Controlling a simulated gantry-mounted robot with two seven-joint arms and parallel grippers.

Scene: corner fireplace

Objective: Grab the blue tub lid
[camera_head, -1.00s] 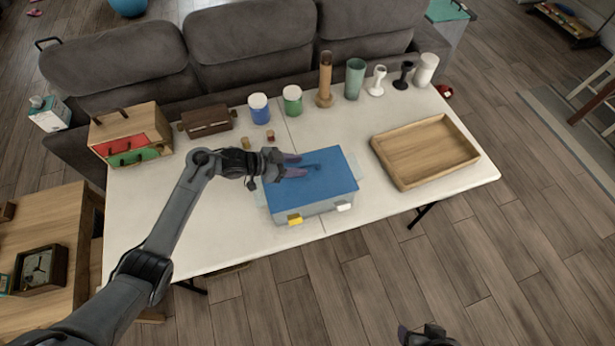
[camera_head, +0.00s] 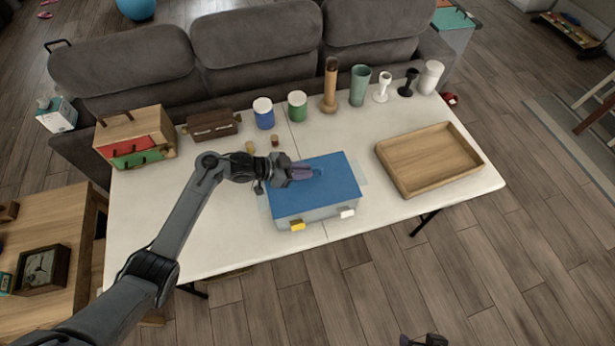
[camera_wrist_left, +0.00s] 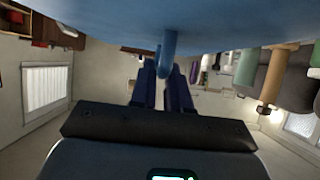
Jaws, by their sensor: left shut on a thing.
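The blue tub lid (camera_head: 330,190) lies flat on top of a clear tub (camera_head: 318,216) on the white table. My left gripper (camera_head: 308,172) is just above the lid, toward its left and back part, and is shut on the lid's small blue handle. In the left wrist view the handle (camera_wrist_left: 167,52) sits between the two dark fingers (camera_wrist_left: 162,85), under the broad blue surface of the lid (camera_wrist_left: 230,18). The handle is mostly hidden by the fingers in the head view. Only a dark bit of my right gripper (camera_head: 424,340) shows at the bottom edge.
The tub has a yellow latch (camera_head: 298,227) and a white latch (camera_head: 347,213) at the front. A wooden tray (camera_head: 430,160) lies to the right. Jars, cups and a wooden bottle (camera_head: 330,88) line the back edge. The table's front left is clear.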

